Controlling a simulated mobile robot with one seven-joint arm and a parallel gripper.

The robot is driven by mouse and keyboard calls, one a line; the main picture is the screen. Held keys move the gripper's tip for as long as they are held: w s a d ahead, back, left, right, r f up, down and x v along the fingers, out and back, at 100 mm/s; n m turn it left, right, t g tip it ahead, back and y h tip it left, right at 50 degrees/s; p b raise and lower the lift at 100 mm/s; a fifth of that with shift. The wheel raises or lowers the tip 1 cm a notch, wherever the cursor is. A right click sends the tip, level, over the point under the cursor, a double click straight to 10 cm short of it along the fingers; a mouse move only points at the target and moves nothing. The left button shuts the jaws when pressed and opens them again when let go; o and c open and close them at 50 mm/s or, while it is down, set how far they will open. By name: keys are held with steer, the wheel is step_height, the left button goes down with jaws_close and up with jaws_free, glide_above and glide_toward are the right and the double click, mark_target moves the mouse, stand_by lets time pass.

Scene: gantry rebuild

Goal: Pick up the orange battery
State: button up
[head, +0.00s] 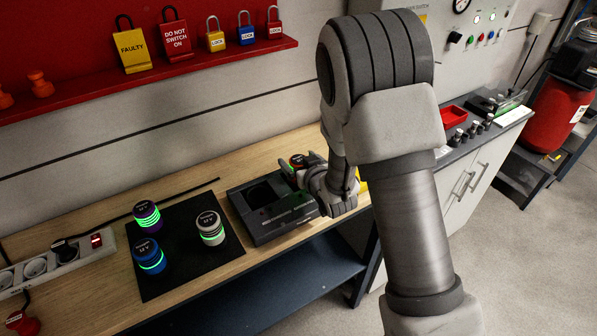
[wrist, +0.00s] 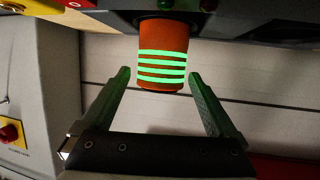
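The orange battery (wrist: 162,32) with bright green stripes shows at the top middle of the wrist view, which looks upside down. Its dark labelled top (head: 297,160) shows in the head view at the right end of the dark dock. My gripper (wrist: 159,76) is open, with one finger on each side of the battery's near end. A gap shows between the battery and each finger. In the head view my gripper (head: 303,170) is beside the battery and hides most of its body.
A dark dock (head: 265,224) with an empty recess stands on the wooden bench. Purple (head: 147,217), blue (head: 149,257) and white (head: 210,229) batteries stand on a black mat (head: 178,281) to the left. A red lock shelf (head: 140,82) hangs above.

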jaws_close()
steer(key=shift+w+r, duration=0.1)
steer(key=shift+r, duration=0.05)
stand_by(0.4)
